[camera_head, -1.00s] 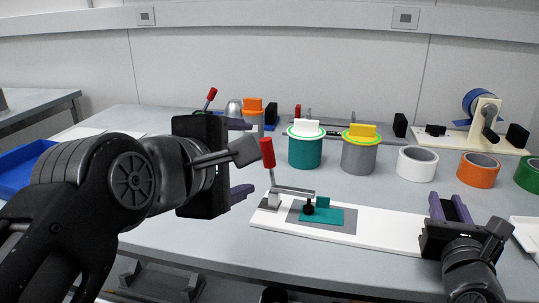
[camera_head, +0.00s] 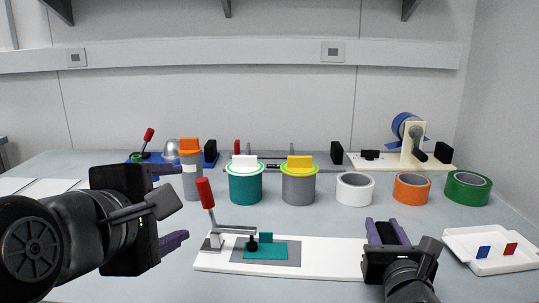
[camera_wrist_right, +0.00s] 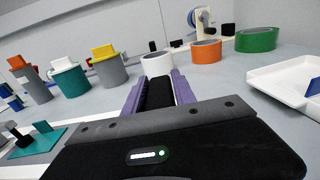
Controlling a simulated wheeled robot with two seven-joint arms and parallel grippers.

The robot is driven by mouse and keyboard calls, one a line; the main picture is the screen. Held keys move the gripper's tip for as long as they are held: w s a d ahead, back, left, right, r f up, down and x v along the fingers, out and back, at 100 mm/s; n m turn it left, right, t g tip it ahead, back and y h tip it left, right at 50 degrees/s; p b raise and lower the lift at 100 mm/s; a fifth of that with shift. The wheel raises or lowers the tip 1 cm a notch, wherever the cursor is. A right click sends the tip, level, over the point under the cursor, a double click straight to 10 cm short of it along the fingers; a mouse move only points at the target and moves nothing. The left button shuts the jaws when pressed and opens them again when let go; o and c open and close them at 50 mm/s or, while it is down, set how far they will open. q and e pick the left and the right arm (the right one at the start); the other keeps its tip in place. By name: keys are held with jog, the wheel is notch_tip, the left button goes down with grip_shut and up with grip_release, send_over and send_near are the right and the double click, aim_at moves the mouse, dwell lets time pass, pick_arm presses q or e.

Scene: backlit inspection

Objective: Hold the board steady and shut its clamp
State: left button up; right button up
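The white base (camera_head: 330,263) lies on the table, carrying a teal board (camera_head: 266,252) on a grey pad (camera_head: 293,254). A toggle clamp (camera_head: 214,243) stands at its left end, its red handle (camera_head: 206,193) upright and leaning slightly left. The clamp's arm lies level above the board, its black tip at the board; I cannot tell whether it presses. My left gripper (camera_head: 172,207) is open and empty, left of the handle. My right gripper (camera_head: 386,232) is shut on a black block at the base's right end; the block shows between its fingers in the right wrist view (camera_wrist_right: 158,93).
Behind stand a teal canister (camera_head: 245,188), a grey canister (camera_head: 298,190), and white (camera_head: 355,189), orange (camera_head: 411,188) and green (camera_head: 468,188) tape rolls. A white tray (camera_head: 478,240) with blue and red pieces lies at right. Other fixtures line the back.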

jog(key=o, duration=0.4)
jog(key=shift+r, duration=0.15)
jog(key=shift+r, duration=0.1)
notch_tip(320, 180, up, 10)
jog(key=shift+f, duration=0.1)
dwell(0.5)
